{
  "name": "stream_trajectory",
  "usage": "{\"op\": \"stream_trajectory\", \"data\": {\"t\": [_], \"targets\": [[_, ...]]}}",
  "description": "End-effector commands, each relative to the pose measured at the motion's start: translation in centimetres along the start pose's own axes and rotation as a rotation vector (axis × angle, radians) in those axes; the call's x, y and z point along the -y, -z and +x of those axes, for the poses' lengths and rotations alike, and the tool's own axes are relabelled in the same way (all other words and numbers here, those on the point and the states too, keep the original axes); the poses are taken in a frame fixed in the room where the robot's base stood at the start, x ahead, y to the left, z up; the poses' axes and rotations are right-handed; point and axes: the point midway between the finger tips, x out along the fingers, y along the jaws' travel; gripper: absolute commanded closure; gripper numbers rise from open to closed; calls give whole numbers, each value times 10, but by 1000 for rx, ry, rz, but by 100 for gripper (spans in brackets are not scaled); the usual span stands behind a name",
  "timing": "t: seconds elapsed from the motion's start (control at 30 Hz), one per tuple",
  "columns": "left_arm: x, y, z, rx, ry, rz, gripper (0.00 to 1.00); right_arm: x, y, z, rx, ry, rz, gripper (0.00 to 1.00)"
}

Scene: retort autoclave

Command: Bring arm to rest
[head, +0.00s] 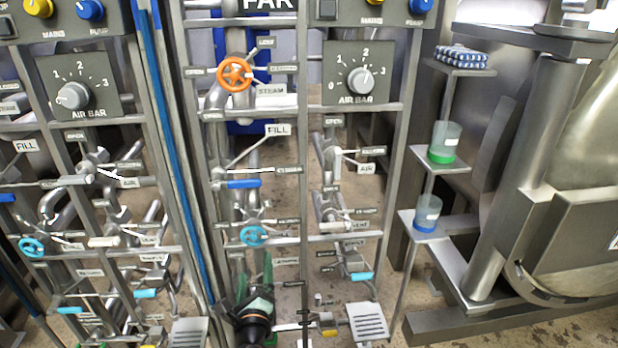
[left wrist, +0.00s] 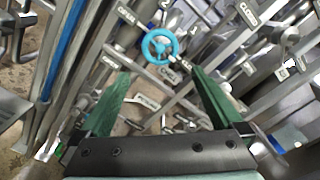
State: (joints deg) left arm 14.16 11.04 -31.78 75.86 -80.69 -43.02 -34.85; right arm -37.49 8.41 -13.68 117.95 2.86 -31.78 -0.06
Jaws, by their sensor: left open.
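My left gripper (head: 256,275) is low in the middle of the head view, in front of the valve rack, with its green fingers pointing up. In the left wrist view my left gripper (left wrist: 160,78) has its two green fingers wide apart, with nothing between them. A light-blue handwheel (left wrist: 160,46) shows beyond the fingertips; in the head view the light-blue handwheel (head: 253,236) sits just above the gripper. My right gripper is not in view.
An orange steam handwheel (head: 235,74) and a blue fill lever (head: 243,184) are higher on the rack. An air dial (head: 360,81) is at upper right. Shelves hold a green-based beaker (head: 444,142) and a blue-based beaker (head: 427,213). A large metal vessel (head: 585,130) stands at right.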

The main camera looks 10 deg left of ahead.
Motion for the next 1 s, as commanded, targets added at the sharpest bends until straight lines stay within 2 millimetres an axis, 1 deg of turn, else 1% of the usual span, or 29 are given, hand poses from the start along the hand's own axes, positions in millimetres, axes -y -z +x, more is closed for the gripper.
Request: {"op": "stream_trajectory", "data": {"t": [0.07,0.17,0.2,0.27,0.3,0.37,0.4,0.47,0.5,0.6,0.7,0.8,0.87,0.9,1.0], "targets": [[-11,8,-10,-31,-33,-64,0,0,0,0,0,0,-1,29],[-36,27,-35,-105,-128,-245,0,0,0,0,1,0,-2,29],[-49,37,-50,-142,-182,-347,0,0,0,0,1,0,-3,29],[-67,52,-77,-197,-274,-521,0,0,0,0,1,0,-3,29],[-78,61,-96,-228,-340,-644,0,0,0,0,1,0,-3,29],[-91,72,-125,-268,-438,-828,0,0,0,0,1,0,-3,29],[-98,79,-144,-287,-504,-949,0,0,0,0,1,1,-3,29],[-104,86,-173,-309,-601,-1127,0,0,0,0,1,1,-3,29],[-107,89,-190,-318,-662,-1242,0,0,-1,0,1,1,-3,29],[-108,92,-230,-323,-801,-1500,0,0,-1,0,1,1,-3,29],[-105,90,-261,-310,-920,-1722,0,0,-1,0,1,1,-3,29],[-98,84,-288,-285,-1025,-1925,0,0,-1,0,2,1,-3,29],[-94,79,-302,-265,-1085,-2042,0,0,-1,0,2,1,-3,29],[-83,68,-302,-261,-1087,-2061,0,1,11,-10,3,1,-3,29],[-72,52,-300,-252,-1079,-2052,0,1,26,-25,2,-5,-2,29]]}}
